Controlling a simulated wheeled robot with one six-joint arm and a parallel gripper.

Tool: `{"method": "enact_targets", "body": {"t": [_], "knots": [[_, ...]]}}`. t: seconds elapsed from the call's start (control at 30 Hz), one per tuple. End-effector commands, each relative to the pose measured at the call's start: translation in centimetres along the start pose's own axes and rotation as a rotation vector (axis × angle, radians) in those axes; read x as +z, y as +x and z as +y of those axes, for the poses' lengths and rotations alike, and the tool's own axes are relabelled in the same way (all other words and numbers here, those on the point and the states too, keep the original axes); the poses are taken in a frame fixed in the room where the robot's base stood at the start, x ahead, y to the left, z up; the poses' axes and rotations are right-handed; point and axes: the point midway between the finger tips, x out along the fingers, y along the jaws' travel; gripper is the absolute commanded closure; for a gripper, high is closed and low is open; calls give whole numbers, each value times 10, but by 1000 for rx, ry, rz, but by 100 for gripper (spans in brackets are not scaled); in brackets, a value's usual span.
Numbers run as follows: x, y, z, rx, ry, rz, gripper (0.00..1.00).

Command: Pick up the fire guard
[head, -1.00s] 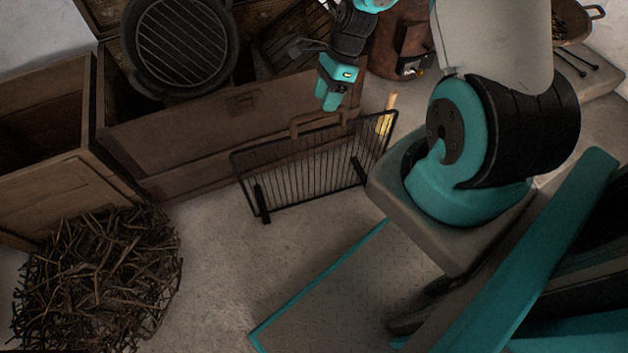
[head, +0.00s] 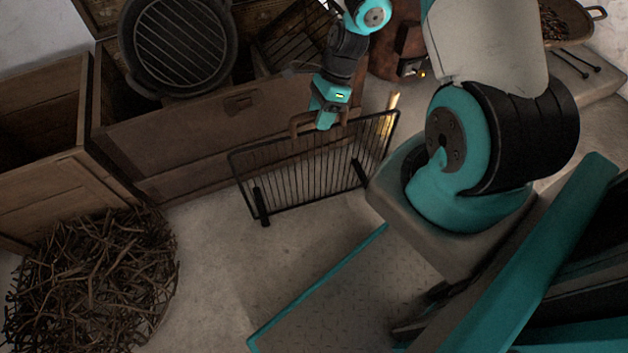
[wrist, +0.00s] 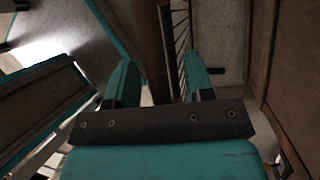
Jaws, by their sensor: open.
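The fire guard (head: 300,177) is a black barred screen with a brown handle on top and two dark feet. It stands upright on the floor in front of a wooden chest. My gripper (head: 324,118) is at the handle, pointing down, with its teal fingers around the level of the guard's top edge. In the wrist view my gripper (wrist: 158,82) is open, and the brown handle (wrist: 150,50) passes between the two fingers. The guard's bars (wrist: 181,40) show beside it. I cannot tell whether either finger touches the handle.
The wooden chest (head: 190,135) stands close behind the guard, with a round grill pan (head: 178,45) on it. A yellow-handled thing (head: 390,112) is behind the guard's right end. A heap of twigs (head: 90,280) lies at the lower left. The floor (head: 225,250) in front is clear.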

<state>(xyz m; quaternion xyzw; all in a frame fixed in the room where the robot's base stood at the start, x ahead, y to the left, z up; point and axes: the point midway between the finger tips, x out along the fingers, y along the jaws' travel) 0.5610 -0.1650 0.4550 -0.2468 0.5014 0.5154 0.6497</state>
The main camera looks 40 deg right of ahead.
Motion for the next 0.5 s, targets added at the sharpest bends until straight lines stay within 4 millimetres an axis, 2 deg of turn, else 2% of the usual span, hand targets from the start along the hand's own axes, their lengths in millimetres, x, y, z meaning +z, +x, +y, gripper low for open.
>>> {"method": "enact_targets", "body": {"t": [0.33,0.37,0.5], "knots": [[-1,1,-1,-1,0,0,52],[-1,1,-1,-1,0,0,57],[0,1,0,-1,0,0,89]]}}
